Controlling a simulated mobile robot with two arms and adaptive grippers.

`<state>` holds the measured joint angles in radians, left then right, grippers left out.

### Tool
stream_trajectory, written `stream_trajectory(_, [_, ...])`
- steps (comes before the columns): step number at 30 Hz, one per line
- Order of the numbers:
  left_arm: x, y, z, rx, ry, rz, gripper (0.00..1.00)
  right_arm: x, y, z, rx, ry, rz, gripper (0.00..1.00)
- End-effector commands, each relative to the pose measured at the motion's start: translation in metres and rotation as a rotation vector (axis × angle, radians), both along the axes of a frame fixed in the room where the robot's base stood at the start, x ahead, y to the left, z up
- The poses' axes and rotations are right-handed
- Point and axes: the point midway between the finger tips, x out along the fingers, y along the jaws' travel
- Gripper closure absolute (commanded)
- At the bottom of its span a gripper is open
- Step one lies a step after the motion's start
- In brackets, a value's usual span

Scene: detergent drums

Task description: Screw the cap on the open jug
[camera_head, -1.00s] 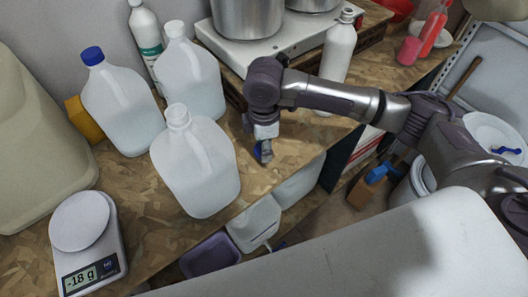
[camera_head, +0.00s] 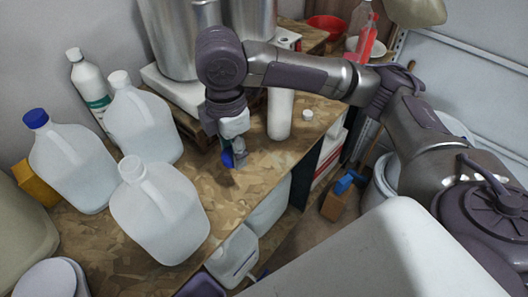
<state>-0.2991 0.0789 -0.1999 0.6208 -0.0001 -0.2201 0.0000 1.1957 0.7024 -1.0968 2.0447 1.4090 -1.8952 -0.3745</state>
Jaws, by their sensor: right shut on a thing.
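Three translucent white jugs stand on the wooden worktop (camera_head: 255,187). The left jug (camera_head: 78,167) wears a blue cap (camera_head: 36,118). The back jug (camera_head: 145,128) and the front jug (camera_head: 165,215) have white tops; I cannot clearly tell open neck from white cap on them. My right gripper (camera_head: 235,153) points down, to the right of the front jug and apart from it. It is shut on a blue cap (camera_head: 227,159), partly hidden by the fingers. My left gripper is not in view.
A white bottle with a green label (camera_head: 90,90) stands behind the jugs. Metal pots (camera_head: 178,40) stand on a white hotplate at the back. A white bottle (camera_head: 280,113) is partly behind my arm. A scale (camera_head: 45,281) is cut off at lower left.

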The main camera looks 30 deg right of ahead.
Motion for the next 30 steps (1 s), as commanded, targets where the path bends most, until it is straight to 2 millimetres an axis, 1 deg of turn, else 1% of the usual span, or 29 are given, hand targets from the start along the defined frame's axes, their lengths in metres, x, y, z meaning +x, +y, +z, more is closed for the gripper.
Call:
stream_trajectory(1, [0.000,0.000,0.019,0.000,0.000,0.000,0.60,0.006,0.022,0.029,0.001,-0.008,0.043,0.65])
stream_trajectory(6, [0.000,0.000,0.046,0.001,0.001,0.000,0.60,0.013,0.083,0.086,-0.002,-0.008,0.166,0.65])
stream_trajectory(9, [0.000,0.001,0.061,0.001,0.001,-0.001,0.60,0.012,0.115,0.116,-0.002,-0.007,0.231,0.65])
stream_trajectory(12, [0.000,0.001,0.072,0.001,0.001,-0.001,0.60,0.010,0.140,0.140,-0.002,-0.005,0.282,0.65])
stream_trajectory(15, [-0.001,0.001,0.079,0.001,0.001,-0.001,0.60,0.007,0.159,0.156,-0.001,-0.005,0.319,0.65])
stream_trajectory(18, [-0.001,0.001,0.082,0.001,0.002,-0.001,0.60,0.004,0.169,0.165,-0.001,-0.003,0.340,0.65])
stream_trajectory(21, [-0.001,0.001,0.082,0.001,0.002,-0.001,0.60,0.003,0.174,0.166,-0.001,-0.002,0.349,0.65])
stream_trajectory(26, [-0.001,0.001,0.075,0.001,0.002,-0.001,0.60,0.003,0.174,0.161,0.000,-0.001,0.351,0.65])
stream_trajectory(30, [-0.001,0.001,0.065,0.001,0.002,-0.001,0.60,0.003,0.174,0.153,0.000,-0.002,0.350,0.65])
